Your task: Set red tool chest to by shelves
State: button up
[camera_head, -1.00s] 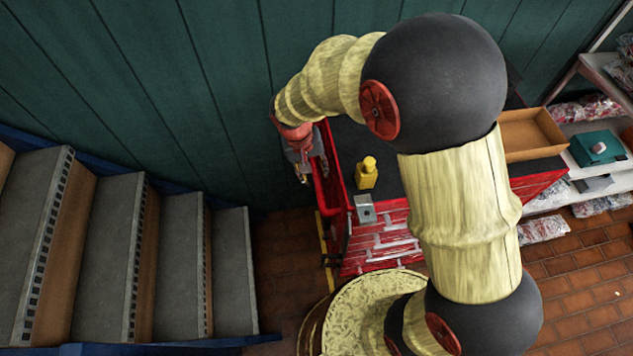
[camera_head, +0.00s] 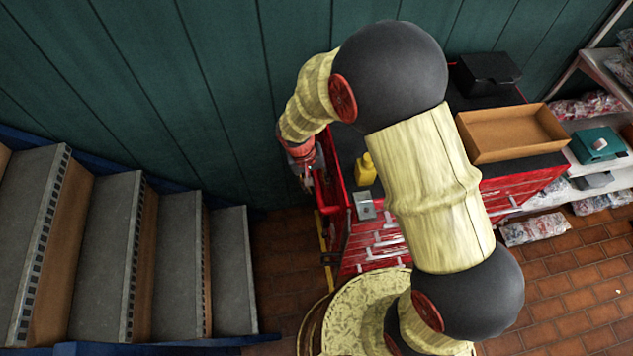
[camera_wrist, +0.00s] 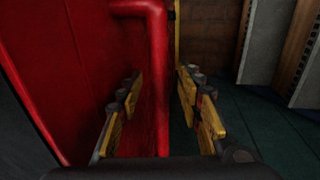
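The red tool chest (camera_head: 375,246) stands against the green wall, with a dark top and red drawers with pale handles. A red side handle bar runs along its left end; in the wrist view this bar (camera_wrist: 160,90) passes between my two fingers. My gripper (camera_wrist: 160,105) is open, one finger on each side of the bar, with visible gaps. In the head view my gripper (camera_head: 308,182) is at the chest's left end, partly hidden by my wrist. The chest's red end panel (camera_wrist: 75,70) fills the left of the wrist view. My arm hides part of the chest top.
On the chest top are a yellow bottle (camera_head: 365,170), a small grey metal piece (camera_head: 364,206), an orange-brown tray (camera_head: 512,133) and a black box (camera_head: 488,72). Shelves (camera_head: 590,168) stand at the right. Stairs (camera_head: 167,265) rise at the left.

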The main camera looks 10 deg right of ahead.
jog(key=shift+c, duration=0.7)
jog(key=c, duration=0.8)
grip_shut()
